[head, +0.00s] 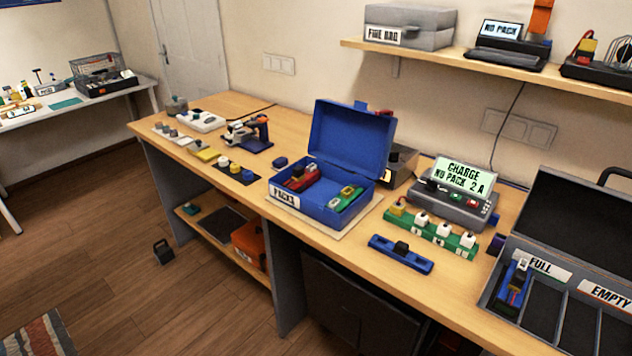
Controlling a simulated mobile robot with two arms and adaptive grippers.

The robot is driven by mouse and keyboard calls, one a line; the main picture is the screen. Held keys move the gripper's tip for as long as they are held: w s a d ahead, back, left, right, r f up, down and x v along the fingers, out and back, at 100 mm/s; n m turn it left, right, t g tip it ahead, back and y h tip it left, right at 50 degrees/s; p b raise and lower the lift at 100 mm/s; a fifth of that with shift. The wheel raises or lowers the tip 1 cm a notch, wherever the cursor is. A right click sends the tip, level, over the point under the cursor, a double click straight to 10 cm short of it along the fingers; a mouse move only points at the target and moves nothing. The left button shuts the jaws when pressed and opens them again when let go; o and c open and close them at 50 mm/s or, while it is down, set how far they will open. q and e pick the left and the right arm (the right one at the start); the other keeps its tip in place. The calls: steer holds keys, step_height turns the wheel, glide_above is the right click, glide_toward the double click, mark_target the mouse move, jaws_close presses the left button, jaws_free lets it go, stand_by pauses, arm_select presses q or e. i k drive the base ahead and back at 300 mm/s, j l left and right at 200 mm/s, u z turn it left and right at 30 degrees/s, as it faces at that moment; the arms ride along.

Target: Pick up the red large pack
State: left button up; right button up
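A red pack (301,178) lies at the left side inside the open blue box (325,214) labelled "PACKS". It has dark parts on top, and the box wall hides its lower part. A green pack (345,198) lies to its right in the same box. The blue lid (350,135) stands open at the back. Neither of my grippers is in view.
A charger (455,208) reading "CHARGE NO PACK 2 A" stands right of the box. A green strip (433,234) and a blue bar (400,254) lie before it. A case (526,290) labelled "FULL" and "EMPTY" is at right. A shelf (470,68) overhangs behind.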

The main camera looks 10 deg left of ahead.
mark_target(312, 175)
steer(key=i+j+z, duration=0.15)
steer(key=j+z, duration=0.2)
steer(key=i+j+z, duration=0.1)
steer(key=j+z, duration=0.25)
steer(key=j, duration=0.15)
